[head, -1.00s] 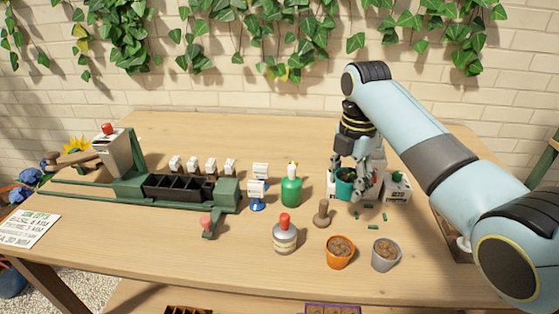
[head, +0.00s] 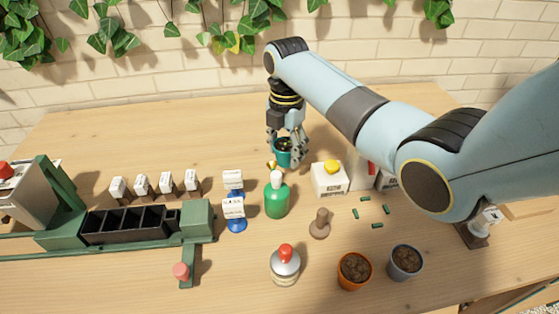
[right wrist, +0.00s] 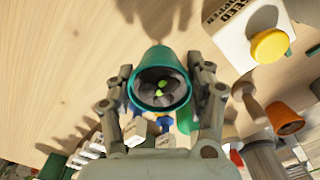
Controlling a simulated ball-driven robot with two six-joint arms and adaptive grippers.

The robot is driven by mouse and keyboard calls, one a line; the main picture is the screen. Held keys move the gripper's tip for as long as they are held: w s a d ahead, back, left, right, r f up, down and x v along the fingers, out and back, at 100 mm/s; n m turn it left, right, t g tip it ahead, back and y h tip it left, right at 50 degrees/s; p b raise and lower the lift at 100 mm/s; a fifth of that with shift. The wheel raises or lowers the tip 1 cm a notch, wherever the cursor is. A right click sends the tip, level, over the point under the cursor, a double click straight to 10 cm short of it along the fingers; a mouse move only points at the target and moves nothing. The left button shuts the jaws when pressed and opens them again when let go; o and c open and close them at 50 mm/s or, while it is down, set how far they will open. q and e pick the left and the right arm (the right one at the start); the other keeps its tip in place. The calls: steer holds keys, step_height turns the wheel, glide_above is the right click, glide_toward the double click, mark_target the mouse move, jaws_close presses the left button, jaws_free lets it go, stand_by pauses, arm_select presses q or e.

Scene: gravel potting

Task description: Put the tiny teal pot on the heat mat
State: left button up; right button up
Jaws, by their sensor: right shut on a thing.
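The tiny teal pot (head: 282,159) is held in my right gripper (head: 286,140), toward the back of the table, behind the green bottle and left of the white boxes. In the right wrist view the pot (right wrist: 159,62) sits between the two fingers, with dark content and small green bits showing inside its rim. The right gripper is shut on it. The pot seems raised above the wood, but I cannot tell how high. I cannot make out a heat mat in either view. My left gripper is not in view.
A green bottle (head: 277,196) and a white box with a yellow knob (head: 328,181) stand close by. The back left of the table is clear.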

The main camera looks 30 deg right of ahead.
mark_target(285, 163)
step_height(285, 163, down, 4)
steer(key=shift+r, duration=0.2)
steer(key=shift+w+f, duration=0.1)
steer(key=shift+f, duration=0.15)
steer(key=shift+f+b, duration=0.15)
steer(key=shift+b, duration=0.15)
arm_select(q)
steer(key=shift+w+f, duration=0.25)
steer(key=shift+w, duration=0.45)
arm_select(e)
steer(key=o, duration=1.2)
